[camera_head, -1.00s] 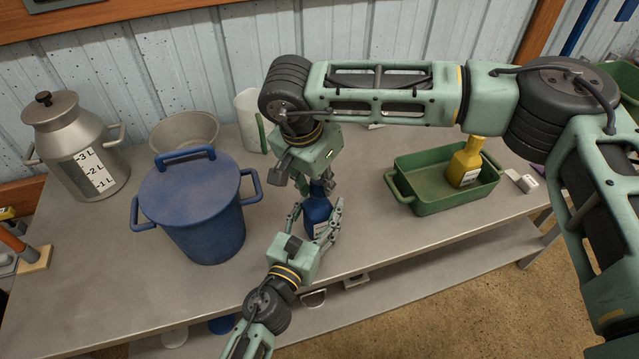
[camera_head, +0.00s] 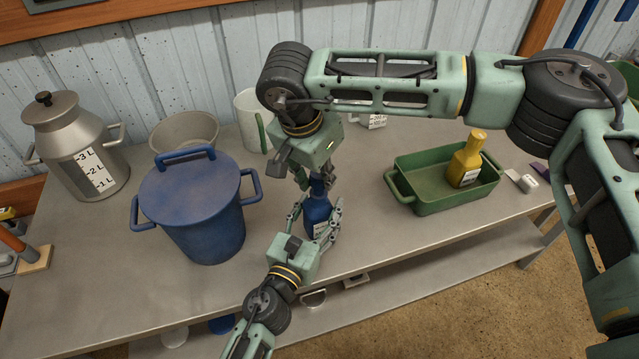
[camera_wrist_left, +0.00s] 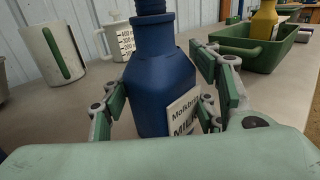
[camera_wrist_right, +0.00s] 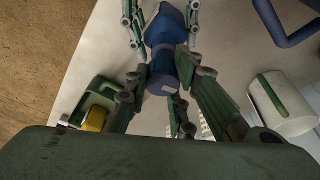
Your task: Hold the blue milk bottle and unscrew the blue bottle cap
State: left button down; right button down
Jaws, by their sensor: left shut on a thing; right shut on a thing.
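The blue milk bottle (camera_head: 317,208) stands upright near the table's front edge. It also shows in the left wrist view (camera_wrist_left: 160,85), with a pale label on its side. My left gripper (camera_head: 318,217) is shut around the bottle's body, a finger on each side. My right gripper (camera_head: 309,180) comes from above and is shut at the bottle's top. In the right wrist view, the blue cap (camera_wrist_right: 161,80) lies between its fingers. Whether the cap is loose on the neck cannot be told.
A blue lidded pot (camera_head: 200,220) stands left of the bottle. A green tray (camera_head: 430,200) holding a yellow bottle (camera_head: 465,160) is to the right. A white jug (camera_head: 250,125), a metal bowl (camera_head: 185,135) and a metal can (camera_head: 75,150) stand behind.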

pick_arm(q)
jog(key=shift+f, duration=0.1)
pick_arm(e)
jog(key=shift+r, duration=0.1)
jog(key=shift+r, duration=2.95)
pick_arm(q)
jog(key=c, duration=0.6)
grip_release()
jog(key=v, duration=1.2)
